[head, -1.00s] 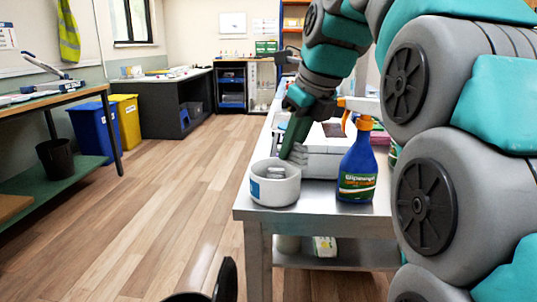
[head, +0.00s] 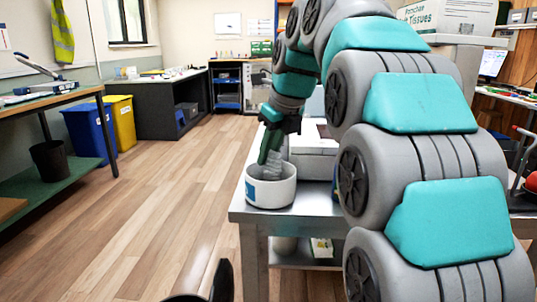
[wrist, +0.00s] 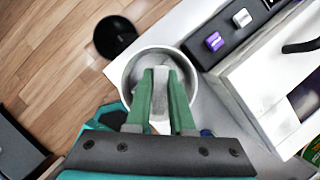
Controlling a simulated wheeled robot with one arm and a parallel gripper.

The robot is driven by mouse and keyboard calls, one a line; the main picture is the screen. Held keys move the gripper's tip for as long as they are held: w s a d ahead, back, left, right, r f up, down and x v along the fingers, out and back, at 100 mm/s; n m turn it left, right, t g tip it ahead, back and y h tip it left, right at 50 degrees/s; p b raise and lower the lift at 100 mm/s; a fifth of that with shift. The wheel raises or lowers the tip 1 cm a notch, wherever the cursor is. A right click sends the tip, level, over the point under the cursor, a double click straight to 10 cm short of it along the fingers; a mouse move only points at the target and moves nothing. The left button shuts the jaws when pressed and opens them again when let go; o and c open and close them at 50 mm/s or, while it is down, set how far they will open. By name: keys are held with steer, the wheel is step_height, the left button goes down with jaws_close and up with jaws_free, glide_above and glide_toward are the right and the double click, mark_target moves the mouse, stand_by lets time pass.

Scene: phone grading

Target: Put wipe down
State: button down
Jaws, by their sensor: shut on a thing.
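My gripper (head: 268,158) points down at the mouth of a white round tub (head: 270,194) on the near-left corner of the metal bench. In the wrist view, my gripper's green fingers (wrist: 160,100) are shut on a small pale grey wipe (wrist: 160,84). The wipe is over the opening of the tub, whose rim (wrist: 130,80) circles the fingertips. I cannot tell whether the wipe touches the tub's inside. In the head view the wipe is hard to make out against the fingers.
The metal bench (head: 250,214) ends just left of the tub, with open wooden floor (head: 170,210) beyond. A white box-shaped device (head: 313,155) stands right behind the tub. A black bin (wrist: 115,37) is on the floor. My arm hides most of the bench's right side.

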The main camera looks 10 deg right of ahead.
steer(key=shift+f, duration=0.2)
steer(key=shift+f, duration=0.3)
steer(key=shift+f, duration=0.3)
steer(key=c, duration=0.8)
jaws_free()
steer(key=shift+r, duration=0.1)
